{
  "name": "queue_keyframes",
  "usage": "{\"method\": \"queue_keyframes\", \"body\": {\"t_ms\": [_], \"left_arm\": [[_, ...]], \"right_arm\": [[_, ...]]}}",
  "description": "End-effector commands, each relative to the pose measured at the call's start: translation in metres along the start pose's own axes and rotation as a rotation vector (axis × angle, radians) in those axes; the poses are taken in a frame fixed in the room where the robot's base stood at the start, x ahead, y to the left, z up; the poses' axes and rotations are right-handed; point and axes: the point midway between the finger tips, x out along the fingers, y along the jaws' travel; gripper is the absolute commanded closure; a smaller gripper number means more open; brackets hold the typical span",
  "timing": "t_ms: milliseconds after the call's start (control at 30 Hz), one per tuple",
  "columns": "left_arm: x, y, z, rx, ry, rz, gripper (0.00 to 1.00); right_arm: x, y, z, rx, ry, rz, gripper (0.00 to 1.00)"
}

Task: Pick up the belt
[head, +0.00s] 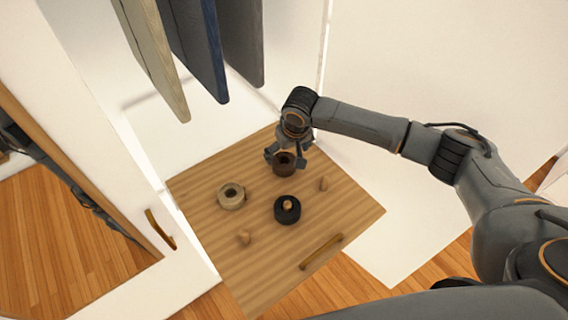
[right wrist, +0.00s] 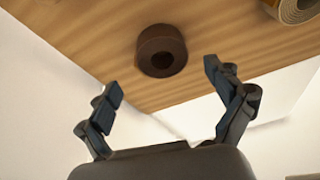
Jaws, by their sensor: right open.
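Several rolled belts sit on a wooden board. The brown rolled belt (head: 285,171) lies near the back; it also shows in the right wrist view (right wrist: 159,37). A beige roll (head: 231,203) lies to its left and a black roll (head: 287,218) in front of it. My right gripper (head: 284,155) is open and empty, just above the brown roll in the head view. In the right wrist view its spread fingers (right wrist: 162,80) are on either side of the brown roll and apart from it. My left gripper is not in view.
The board (head: 345,215) carries small wooden knobs (head: 324,184) and a handle (head: 321,251) at its front. Grey, blue and beige panels (head: 195,45) hang above at the back left. White walls close in behind, and a mirrored door (head: 60,190) stands left.

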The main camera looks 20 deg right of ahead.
Motion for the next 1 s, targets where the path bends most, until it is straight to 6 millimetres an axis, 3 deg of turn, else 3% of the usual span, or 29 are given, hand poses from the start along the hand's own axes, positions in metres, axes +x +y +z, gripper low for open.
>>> {"method": "queue_keyframes", "body": {"t_ms": [100, 200, 400, 667, 900, 1000], "left_arm": [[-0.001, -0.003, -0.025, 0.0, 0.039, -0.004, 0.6], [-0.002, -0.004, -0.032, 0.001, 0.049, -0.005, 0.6], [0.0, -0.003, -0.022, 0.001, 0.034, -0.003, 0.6], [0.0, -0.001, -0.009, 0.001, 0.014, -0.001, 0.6], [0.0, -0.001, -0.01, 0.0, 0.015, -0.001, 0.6], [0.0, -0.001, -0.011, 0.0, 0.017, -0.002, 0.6]], "right_arm": [[0.012, -0.001, 0.002, -0.001, -0.003, 0.001, 0.08], [0.027, -0.003, 0.004, -0.001, -0.003, 0.001, 0.08], [0.05, -0.004, 0.004, -0.001, 0.0, 0.0, 0.08], [0.052, -0.004, 0.004, -0.002, 0.0, 0.0, 0.08], [0.052, -0.004, 0.004, -0.001, 0.0, 0.0, 0.57], [0.052, -0.004, 0.004, -0.001, 0.0, 0.0, 0.71]]}}
